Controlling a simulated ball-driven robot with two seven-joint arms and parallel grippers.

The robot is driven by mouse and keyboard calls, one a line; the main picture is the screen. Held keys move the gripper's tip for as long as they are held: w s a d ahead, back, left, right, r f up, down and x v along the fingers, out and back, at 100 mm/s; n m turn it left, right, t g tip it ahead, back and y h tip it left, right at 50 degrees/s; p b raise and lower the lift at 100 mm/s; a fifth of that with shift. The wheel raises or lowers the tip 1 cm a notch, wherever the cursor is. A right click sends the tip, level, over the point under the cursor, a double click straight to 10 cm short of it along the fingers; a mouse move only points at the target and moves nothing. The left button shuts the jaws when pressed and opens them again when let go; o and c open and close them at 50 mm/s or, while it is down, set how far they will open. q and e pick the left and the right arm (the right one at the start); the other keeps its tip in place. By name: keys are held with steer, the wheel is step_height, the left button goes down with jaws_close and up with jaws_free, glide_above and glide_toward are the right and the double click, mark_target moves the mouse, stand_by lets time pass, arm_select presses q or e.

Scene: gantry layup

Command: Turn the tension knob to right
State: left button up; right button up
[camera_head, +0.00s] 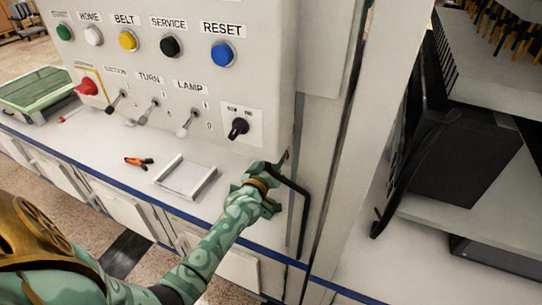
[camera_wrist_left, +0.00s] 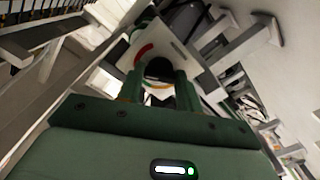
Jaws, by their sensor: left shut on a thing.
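The knob and dial are hidden there. The knob's pointer cannot be read. My right gripper is out of view.
The cabinet front has several buttons, switches and a black rotary selector (camera_head: 238,128). A black bent bar (camera_head: 303,200) is close beside my left gripper. A white tray (camera_head: 185,178) and orange-handled pliers (camera_head: 139,162) lie on the bench. A shelf unit (camera_head: 470,205) stands right.

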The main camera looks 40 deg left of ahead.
arm_select(q)
steer(key=n+p, duration=0.2)
steer(key=n, duration=0.7)
steer(key=shift+p, duration=0.35)
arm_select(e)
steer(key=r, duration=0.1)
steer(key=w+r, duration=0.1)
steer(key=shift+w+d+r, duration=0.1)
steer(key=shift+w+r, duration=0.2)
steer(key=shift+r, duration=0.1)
arm_select(q)
steer(key=shift+n, duration=0.3)
steer(key=o, duration=1)
